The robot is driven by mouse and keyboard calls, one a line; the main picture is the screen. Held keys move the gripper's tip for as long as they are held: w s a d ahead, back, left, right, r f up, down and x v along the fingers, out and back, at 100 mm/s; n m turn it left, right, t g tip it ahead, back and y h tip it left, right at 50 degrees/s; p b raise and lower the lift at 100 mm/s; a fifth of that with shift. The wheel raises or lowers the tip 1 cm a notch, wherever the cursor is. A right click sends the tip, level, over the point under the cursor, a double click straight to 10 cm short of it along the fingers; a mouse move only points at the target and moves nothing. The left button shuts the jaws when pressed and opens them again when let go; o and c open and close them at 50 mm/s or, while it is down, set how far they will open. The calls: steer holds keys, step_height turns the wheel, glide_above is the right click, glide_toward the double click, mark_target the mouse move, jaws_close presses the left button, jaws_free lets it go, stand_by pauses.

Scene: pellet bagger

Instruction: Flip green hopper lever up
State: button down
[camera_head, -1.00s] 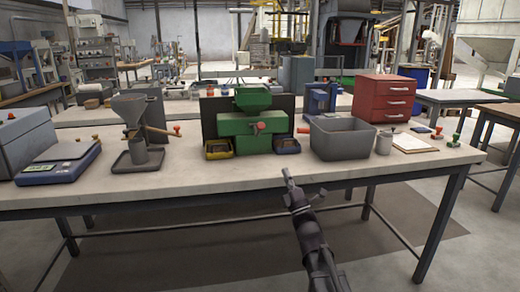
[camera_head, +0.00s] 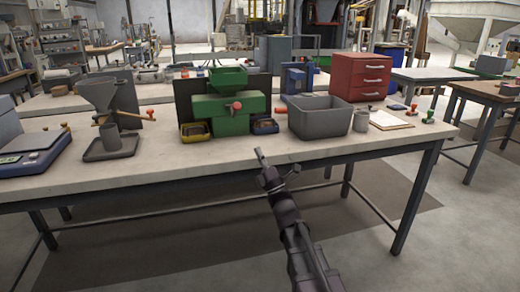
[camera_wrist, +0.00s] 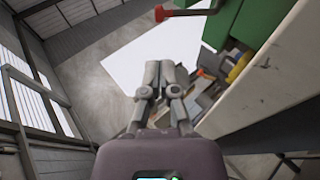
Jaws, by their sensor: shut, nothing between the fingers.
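The green hopper machine (camera_head: 206,106) stands on the workbench, with a green funnel (camera_head: 228,79) on top. A lever with a red ball knob (camera_head: 237,105) sticks out from its front. How far the lever is tilted is hard to tell. My gripper (camera_head: 259,154) is shut and empty, in front of the bench edge, below and right of the lever. In the wrist view its fingertips (camera_wrist: 166,64) are apart from the knob.
A yellow tray (camera_head: 195,132) and a dark blue tray (camera_head: 265,125) flank the machine. A grey bin (camera_head: 318,122) is to the right, a red drawer cabinet (camera_head: 361,76) behind. A grey funnel stand (camera_head: 100,95) is at left. The bench front strip (camera_head: 200,158) is clear.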

mark_target(234, 107)
steer(key=p+x, duration=0.9)
steer(key=x, duration=0.3)
steer(key=shift+w+a+r, duration=0.2)
steer(key=shift+a+r, duration=0.05)
steer(key=shift+r, duration=0.05)
